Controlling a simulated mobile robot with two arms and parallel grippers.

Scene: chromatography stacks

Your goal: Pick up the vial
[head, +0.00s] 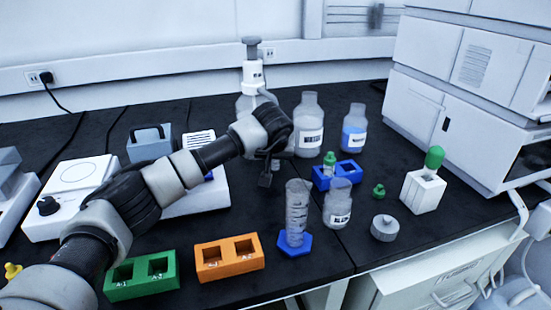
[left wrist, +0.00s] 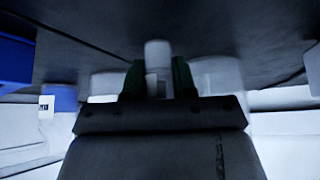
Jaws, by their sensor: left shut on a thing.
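My left gripper (head: 268,172) is above the middle of the bench, shut on a vial. In the left wrist view, the vial (left wrist: 157,58) is a pale, blurred cylinder between the two dark fingers (left wrist: 158,80). In the head view the gripper largely hides it. The blue two-slot rack (head: 322,182) stands just right of the gripper, with a green-capped vial (head: 329,165) in it. My right gripper is not in view.
Bottles (head: 309,127) stand behind. A green rack (head: 141,278) and an orange rack (head: 229,259) sit empty at front left. A large white instrument (head: 455,125) fills the right.

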